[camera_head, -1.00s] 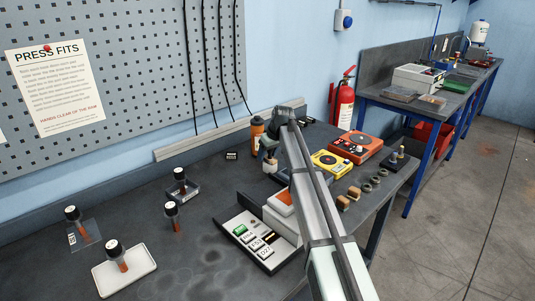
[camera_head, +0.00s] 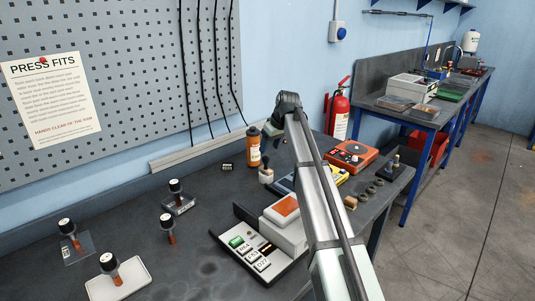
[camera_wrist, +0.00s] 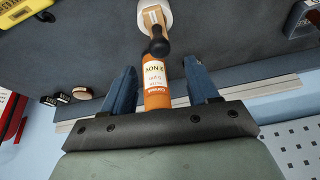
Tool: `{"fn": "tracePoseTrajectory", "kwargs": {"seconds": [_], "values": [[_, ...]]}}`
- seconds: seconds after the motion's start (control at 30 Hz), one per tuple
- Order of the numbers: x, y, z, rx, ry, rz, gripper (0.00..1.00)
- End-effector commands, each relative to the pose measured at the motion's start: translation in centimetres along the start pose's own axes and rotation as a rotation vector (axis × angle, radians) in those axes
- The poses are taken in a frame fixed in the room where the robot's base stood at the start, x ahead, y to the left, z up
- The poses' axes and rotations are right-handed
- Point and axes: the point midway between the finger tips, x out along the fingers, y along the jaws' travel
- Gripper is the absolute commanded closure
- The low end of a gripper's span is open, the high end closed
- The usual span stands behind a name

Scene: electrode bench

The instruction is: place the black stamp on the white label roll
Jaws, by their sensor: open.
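The black stamp, with a round dark knob (camera_wrist: 158,47) and wooden body, stands on the white label roll (camera_wrist: 167,5) in the wrist view. In the head view the stamp (camera_head: 266,170) appears upright over the roll, small and partly unclear. My gripper (camera_wrist: 160,83) is open and empty, with a finger on either side of the picture and the stamp beyond them, clear of both. In the head view my gripper (camera_head: 273,129) hangs above the stamp, partly hidden by my arm.
An orange bottle (camera_head: 253,147) stands close behind the stamp. A press-like box with an orange top (camera_head: 284,207) is in front. Several dark-topped rods (camera_head: 168,228) stand at the left. An orange device (camera_head: 350,155) sits at the right.

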Motion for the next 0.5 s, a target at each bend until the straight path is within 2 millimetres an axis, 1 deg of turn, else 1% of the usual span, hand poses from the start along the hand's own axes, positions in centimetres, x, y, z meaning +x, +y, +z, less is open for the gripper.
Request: {"fn": "tracePoseTrajectory", "kwargs": {"seconds": [0.03,0.2,0.5], "values": [[-0.54,0.00,-0.01,0.000,0.001,0.000,0.41],[-1.38,-0.01,0.04,0.000,-0.001,-0.001,0.41],[-1.51,0.00,0.03,0.000,-0.001,0.000,0.41]]}}
